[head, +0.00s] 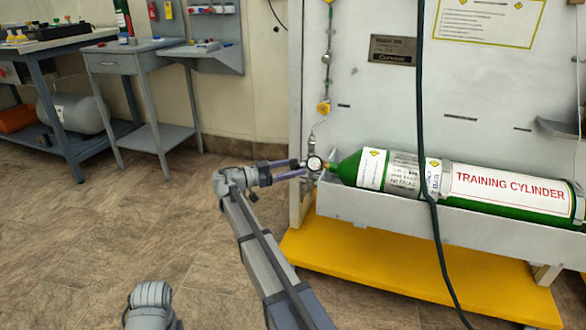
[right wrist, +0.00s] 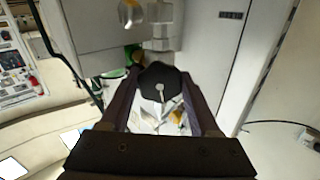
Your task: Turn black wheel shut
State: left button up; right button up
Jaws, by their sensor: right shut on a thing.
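A green training cylinder (head: 505,187) lies on its side in a grey trough, with its neck to the left. A small round gauge (head: 314,163) sits at its valve end. My right gripper (head: 299,170) reaches the valve end from the left. In the right wrist view the black wheel (right wrist: 158,74) is between the fingertips of my right gripper (right wrist: 164,88), which are shut on it. In the head view the wheel is too small and too covered by the fingers to make out.
The grey trough (head: 450,217) is fixed to a pale panel (head: 480,95) above a yellow base (head: 400,270). A dark hose (head: 420,90) hangs in front of the cylinder. Grey tables (head: 125,55) stand at the back left. The floor (head: 80,240) at the left is clear.

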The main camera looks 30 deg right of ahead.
jog(key=shift+m, duration=1.1)
jog(key=o, duration=1.4)
jog(key=shift+c, duration=0.2)
jog(key=shift+a, duration=0.15)
jog(key=w+a, duration=0.1)
jog(key=a, duration=0.6)
jog(key=shift+a, duration=0.25)
jog(key=shift+s+d, duration=0.15)
jog(key=shift+d, duration=1.15)
jog(key=shift+s+d, duration=0.2)
jog(key=shift+d, duration=1.1)
jog(key=shift+s+d, duration=0.15)
jog(key=shift+d, duration=1.15)
